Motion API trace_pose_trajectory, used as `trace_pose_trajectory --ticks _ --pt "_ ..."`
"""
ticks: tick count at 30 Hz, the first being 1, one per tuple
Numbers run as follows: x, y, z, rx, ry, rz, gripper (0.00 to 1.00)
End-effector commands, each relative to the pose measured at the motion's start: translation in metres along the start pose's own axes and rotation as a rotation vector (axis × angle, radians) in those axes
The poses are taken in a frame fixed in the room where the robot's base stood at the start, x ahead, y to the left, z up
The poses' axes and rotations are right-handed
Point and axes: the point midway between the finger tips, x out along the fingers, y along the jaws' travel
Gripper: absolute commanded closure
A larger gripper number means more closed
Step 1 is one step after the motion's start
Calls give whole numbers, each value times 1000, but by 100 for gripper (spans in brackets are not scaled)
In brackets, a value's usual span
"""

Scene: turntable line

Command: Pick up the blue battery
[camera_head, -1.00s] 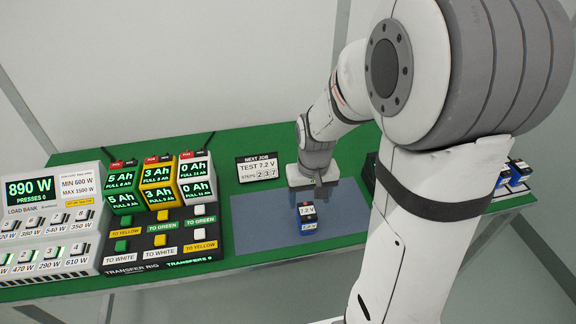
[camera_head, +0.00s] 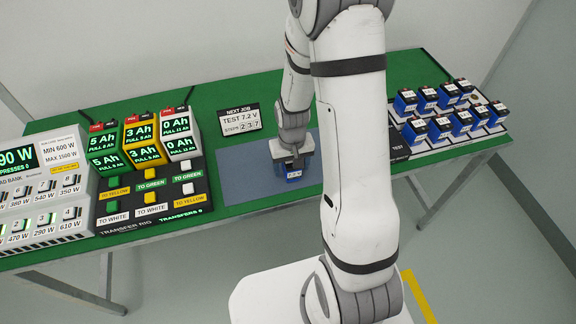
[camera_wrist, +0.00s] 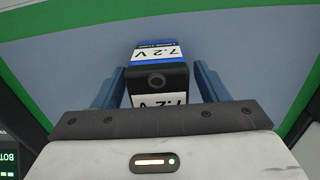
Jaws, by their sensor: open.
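The blue battery (camera_head: 293,173) stands on the blue-grey mat (camera_head: 245,184) at the middle of the green table. In the wrist view the battery (camera_wrist: 158,58) shows a dark top with a round terminal, white "7.2 V" labels and a blue band. My gripper (camera_wrist: 158,88) is open, with one blue finger on each side of the battery. A gap shows at each side, so the fingers look apart from it. In the head view my gripper (camera_head: 291,160) is right above the battery and hides its upper part.
Several similar blue batteries (camera_head: 441,127) stand in a rack at the right. A "NEXT JOB" sign reading "TEST 7.2 V" (camera_head: 239,119) stands behind the mat. The transfer rig (camera_head: 150,206) and load bank (camera_head: 42,205) fill the left side.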

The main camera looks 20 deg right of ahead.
Motion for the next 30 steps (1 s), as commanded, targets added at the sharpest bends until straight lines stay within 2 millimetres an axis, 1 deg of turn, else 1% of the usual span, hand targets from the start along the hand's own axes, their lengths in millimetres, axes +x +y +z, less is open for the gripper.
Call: trace_pose_trajectory --ticks 7,8,27,29,30 --pt "2 0 0 1 0 0 33" --pt "2 0 0 1 0 0 34" --pt "1 1 0 2 1 0 87" --pt "1 1 0 2 1 0 91" --pt "1 1 0 2 1 0 91"
